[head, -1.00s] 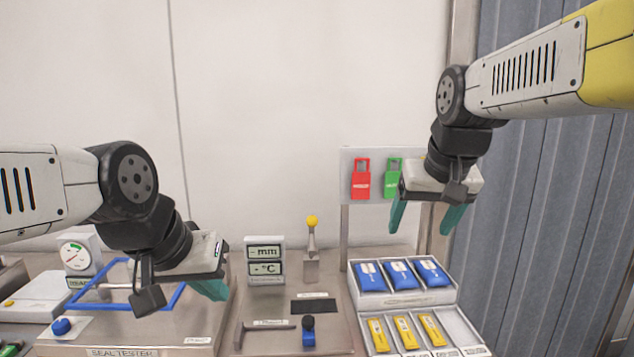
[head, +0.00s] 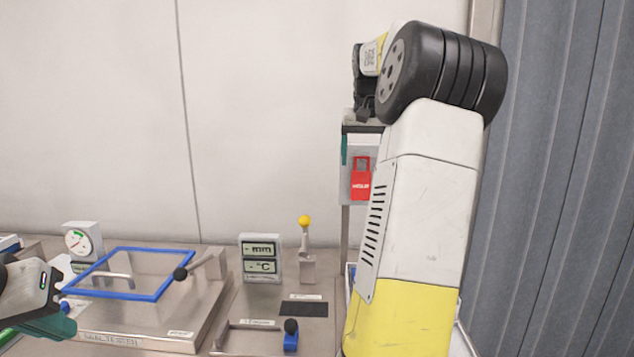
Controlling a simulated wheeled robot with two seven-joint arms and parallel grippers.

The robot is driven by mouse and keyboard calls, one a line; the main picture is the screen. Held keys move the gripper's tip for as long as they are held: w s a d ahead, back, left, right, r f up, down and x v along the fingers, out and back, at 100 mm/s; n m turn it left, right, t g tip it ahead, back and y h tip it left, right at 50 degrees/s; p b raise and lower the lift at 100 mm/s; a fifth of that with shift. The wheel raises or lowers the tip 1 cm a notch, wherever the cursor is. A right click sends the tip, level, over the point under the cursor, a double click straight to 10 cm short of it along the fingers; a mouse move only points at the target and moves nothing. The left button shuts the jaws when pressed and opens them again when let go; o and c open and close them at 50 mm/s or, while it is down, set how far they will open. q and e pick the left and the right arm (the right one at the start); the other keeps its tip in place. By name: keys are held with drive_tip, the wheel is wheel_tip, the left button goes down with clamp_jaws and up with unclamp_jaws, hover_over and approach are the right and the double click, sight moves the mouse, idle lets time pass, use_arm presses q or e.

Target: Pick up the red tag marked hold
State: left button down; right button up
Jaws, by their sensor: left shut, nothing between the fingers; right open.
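The red tag (head: 361,184) hangs on the grey panel (head: 347,215) at the back wall, with white lettering on its body. My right gripper (head: 361,148) is pointed down at the panel, just above the tag. One teal finger shows to the left of the tag's upper part; the other finger is hidden, and I cannot tell whether the gripper touches the tag. It is open and holds nothing that I can see. The green tag is hidden behind my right arm. My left gripper (head: 52,325) is shut and empty at the lower left edge.
The blue-framed seal tester (head: 152,295) stands on the left. A display unit (head: 261,258) and a yellow-knobbed lever (head: 305,240) stand mid-bench, left of the panel. A blue-based black knob (head: 291,338) sits in front. My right arm hides most of the trays.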

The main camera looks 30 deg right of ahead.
sight(361, 171)
drive_tip(key=x, duration=0.7)
drive_tip(key=shift+w+d+r, duration=0.1)
drive_tip(key=shift+w, duration=0.05)
drive_tip(key=c, duration=1.4)
drive_tip(key=shift+r, duration=0.15)
drive_tip(key=shift+r, duration=0.25)
drive_tip(key=s+a, duration=0.3)
drive_tip(key=s, duration=0.2)
drive_tip(key=s+a, duration=0.2)
drive_tip(key=s, duration=0.3)
drive_tip(key=s+a, duration=0.3)
drive_tip(key=s, duration=0.3)
drive_tip(key=shift+a+r, duration=0.35)
